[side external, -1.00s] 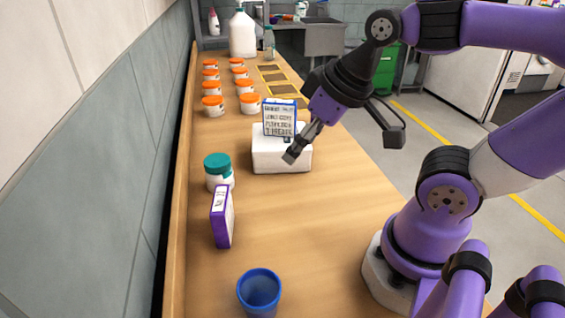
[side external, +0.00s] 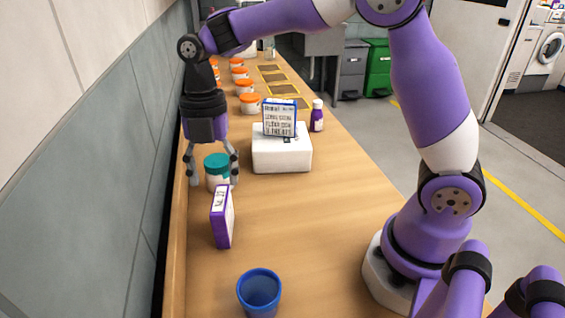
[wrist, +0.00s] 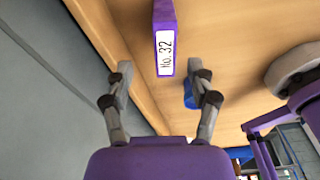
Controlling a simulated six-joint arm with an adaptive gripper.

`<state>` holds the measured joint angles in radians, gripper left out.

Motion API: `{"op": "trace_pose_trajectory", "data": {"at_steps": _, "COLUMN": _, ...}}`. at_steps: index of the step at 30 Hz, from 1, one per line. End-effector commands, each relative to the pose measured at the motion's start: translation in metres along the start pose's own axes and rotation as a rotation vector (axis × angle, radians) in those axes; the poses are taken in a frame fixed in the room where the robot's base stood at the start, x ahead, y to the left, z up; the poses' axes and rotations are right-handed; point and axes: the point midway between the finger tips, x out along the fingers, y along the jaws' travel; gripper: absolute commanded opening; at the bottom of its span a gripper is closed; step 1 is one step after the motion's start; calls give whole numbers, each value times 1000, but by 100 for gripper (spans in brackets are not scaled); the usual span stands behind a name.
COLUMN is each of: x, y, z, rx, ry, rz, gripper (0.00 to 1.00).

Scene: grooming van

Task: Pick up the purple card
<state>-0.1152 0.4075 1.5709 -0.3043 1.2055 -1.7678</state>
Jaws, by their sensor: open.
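The purple card (side external: 222,217) stands upright on the wooden counter in the side view, like a thin box with a white front face. The wrist view shows its purple end (wrist: 164,40) with a white "No. 32" label, beyond my fingertips and roughly between their lines. My gripper (side external: 213,180) points down near the wall side, farther back along the counter than the card. It is open, and the card is not between its fingers. A jar with a teal lid (side external: 217,163) overlaps the gripper in the side view; I cannot tell whether they touch.
A blue cup (side external: 259,292) stands near the front. A white block (side external: 282,158) with a printed sign (side external: 279,118) is right of the jar, with a purple bottle (side external: 317,116) behind. Orange-lidded jars (side external: 249,104) line the back. The counter right of the card is clear.

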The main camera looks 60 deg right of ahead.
Motion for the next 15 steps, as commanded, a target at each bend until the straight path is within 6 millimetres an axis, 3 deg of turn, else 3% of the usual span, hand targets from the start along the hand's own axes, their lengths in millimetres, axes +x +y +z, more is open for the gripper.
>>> {"op": "trace_pose_trajectory", "data": {"at_steps": 15, "x": 68, "y": -7, "z": -5, "rx": 5, "ry": 1, "rz": -2, "gripper": 66}}
